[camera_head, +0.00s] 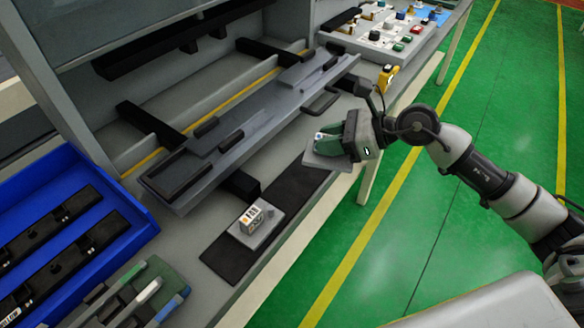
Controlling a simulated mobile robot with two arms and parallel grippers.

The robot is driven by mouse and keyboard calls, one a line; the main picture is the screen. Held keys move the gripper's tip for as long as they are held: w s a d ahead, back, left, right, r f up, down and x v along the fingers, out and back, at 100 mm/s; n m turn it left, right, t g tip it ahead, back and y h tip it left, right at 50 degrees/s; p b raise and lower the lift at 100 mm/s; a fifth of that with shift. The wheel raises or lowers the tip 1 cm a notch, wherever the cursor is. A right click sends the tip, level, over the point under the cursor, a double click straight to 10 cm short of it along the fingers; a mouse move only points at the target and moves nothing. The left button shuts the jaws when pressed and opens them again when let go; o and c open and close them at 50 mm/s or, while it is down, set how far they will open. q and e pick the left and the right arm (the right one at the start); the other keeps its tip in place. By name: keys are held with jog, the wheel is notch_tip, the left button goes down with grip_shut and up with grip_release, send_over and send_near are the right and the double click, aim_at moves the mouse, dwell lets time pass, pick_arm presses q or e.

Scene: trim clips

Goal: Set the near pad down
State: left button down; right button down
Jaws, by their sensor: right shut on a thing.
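My right gripper (335,138), with green fingers, is shut on a thin grey pad (322,152). The pad is above the far end of the dark mat (228,254), near the bench's front edge. A small white and blue part shows at the pad's left side by the fingertips. The fingers hide part of the pad, and I cannot tell whether it touches the mat. A second grey pad (262,236) lies on the mat closer to me, with a small printed block (252,217) on it. My left gripper is not in view.
A long grey trim piece (240,126) on black supports lies behind the mat. A blue tray (136,237) with black bars is at left. Green and grey items (150,285) lie bottom left. A yellow item (386,78) and several small parts stand beyond the gripper.

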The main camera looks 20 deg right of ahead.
jog(key=x, duration=0.2)
jog(key=p+x, duration=0.1)
jog(key=x, duration=0.4)
jog(key=shift+s+a+f, duration=0.2)
jog(key=shift+s+f, duration=0.15)
jog(key=shift+f, duration=0.05)
notch_tip(320, 180, down, 4)
jog(key=shift+r+p, duration=0.1)
jog(key=shift+p, duration=0.3)
jog(key=shift+f, duration=0.25)
jog(key=c, duration=0.9)
grip_release()
jog(key=shift+r, duration=0.15)
